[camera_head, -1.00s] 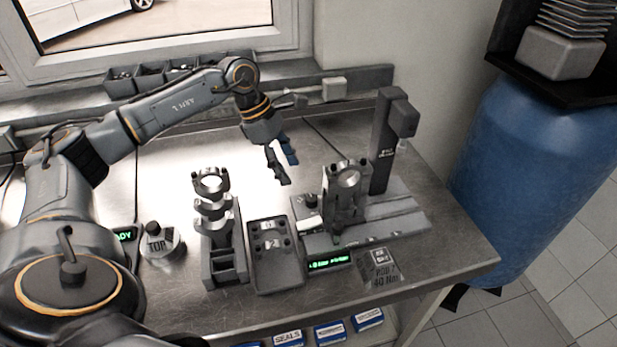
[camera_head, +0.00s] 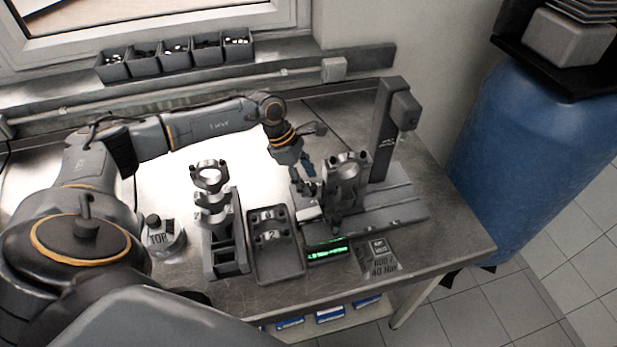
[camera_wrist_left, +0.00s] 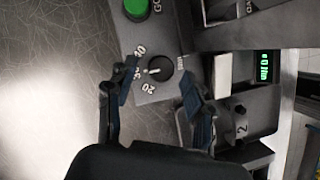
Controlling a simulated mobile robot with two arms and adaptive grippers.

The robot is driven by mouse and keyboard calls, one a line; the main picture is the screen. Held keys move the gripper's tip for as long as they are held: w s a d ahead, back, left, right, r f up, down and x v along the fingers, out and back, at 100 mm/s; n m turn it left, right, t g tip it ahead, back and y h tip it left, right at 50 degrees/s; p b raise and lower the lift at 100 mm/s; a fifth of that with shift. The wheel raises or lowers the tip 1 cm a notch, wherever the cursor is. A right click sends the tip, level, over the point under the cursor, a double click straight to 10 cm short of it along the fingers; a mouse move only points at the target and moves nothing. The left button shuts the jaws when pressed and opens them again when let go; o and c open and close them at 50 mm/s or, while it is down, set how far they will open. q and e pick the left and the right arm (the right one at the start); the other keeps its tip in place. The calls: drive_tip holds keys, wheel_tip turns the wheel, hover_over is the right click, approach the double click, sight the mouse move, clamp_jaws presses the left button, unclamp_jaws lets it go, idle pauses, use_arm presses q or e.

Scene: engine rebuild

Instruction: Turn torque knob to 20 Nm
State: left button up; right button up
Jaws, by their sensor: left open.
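The black torque knob (camera_wrist_left: 160,68) sits on a grey panel with printed numbers beside it, 20 and 30 among them. A white mark on the knob points left, nearer the 30 than the 20. My left gripper (camera_wrist_left: 158,88) is open, its two blue-padded fingers apart on either side of the knob's near side, holding nothing. In the head view the left gripper (camera_head: 306,178) reaches down at the press station (camera_head: 365,215), and its fingers partly hide the knob. The station's green display (camera_head: 327,252) is lit; in the wrist view it seems to read 0 Nm. My right gripper is not in view.
A green button (camera_wrist_left: 136,8) is beyond the knob. A metal clamp part (camera_head: 345,180) stands right of the gripper. A tray (camera_head: 272,275) and a rod stand (camera_head: 222,250) are to the left. A card reading 40 Nm (camera_head: 381,263) lies in front.

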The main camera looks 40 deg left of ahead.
use_arm(q)
drive_tip(key=shift+d+f, duration=0.3)
drive_tip(key=shift+f, duration=0.4)
drive_tip(key=shift+c, duration=0.7)
clamp_jaws()
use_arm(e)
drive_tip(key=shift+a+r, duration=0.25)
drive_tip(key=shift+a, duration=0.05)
